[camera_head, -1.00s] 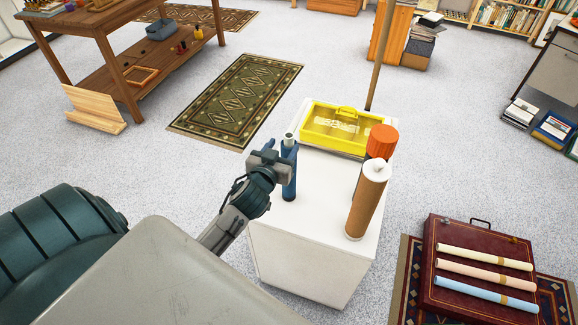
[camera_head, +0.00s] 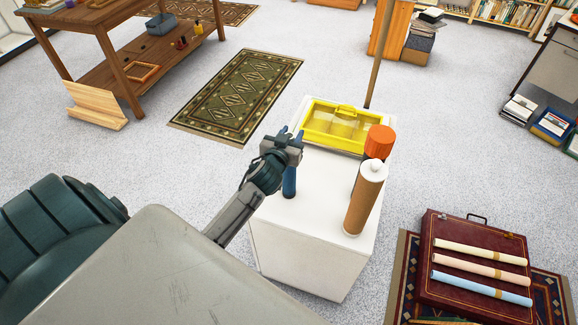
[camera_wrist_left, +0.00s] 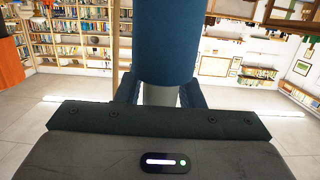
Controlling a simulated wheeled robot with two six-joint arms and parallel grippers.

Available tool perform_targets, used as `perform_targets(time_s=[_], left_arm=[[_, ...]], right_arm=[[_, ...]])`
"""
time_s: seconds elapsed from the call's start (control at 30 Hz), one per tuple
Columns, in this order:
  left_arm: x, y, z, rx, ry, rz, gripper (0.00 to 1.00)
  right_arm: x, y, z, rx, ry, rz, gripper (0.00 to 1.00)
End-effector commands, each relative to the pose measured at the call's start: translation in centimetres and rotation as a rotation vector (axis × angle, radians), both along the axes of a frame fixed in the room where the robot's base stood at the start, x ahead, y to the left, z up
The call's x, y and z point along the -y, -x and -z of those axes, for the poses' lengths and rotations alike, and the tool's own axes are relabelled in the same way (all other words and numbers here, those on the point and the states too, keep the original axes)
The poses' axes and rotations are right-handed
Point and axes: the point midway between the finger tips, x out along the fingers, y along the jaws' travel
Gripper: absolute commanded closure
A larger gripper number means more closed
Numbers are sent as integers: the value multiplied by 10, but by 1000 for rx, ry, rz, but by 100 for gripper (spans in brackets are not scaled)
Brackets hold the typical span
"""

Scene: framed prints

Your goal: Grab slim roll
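A slim blue roll (camera_head: 289,183) stands upright on the near left of the white cabinet (camera_head: 315,200). My left gripper (camera_head: 291,135) is at its upper part, and its body hides the roll's top in the head view. In the left wrist view the roll (camera_wrist_left: 166,45) fills the top middle, with a paler end below the blue. The dark fingers (camera_wrist_left: 162,94) flank that paler part. Whether they press on it I cannot tell. My right gripper is not in view.
A thicker brown tube (camera_head: 364,205) with a white cap and an orange-topped container (camera_head: 379,142) stand to the right on the cabinet. A yellow box (camera_head: 345,128) is behind. Three pale rolls (camera_head: 482,267) lie on a dark red case (camera_head: 440,290) at right.

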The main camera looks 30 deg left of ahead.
Motion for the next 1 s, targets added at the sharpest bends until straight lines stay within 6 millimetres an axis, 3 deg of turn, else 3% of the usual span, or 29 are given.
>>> perform_targets(time_s=[0.03, 0.17, 0.47, 0.63, 1.0], left_arm=[[0, 0, 0, 0, 0, 0, 76], [0, 0, 0, 0, 0, 0, 100], [0, 0, -1, 0, 0, 0, 100], [-1, 0, -11, 2, 0, -1, 100], [0, 0, -74, 7, -2, 0, 100]], right_arm=[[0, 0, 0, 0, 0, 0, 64], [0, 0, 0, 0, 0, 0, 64], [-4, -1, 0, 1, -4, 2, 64], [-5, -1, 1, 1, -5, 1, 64], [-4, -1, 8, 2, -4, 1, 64]])
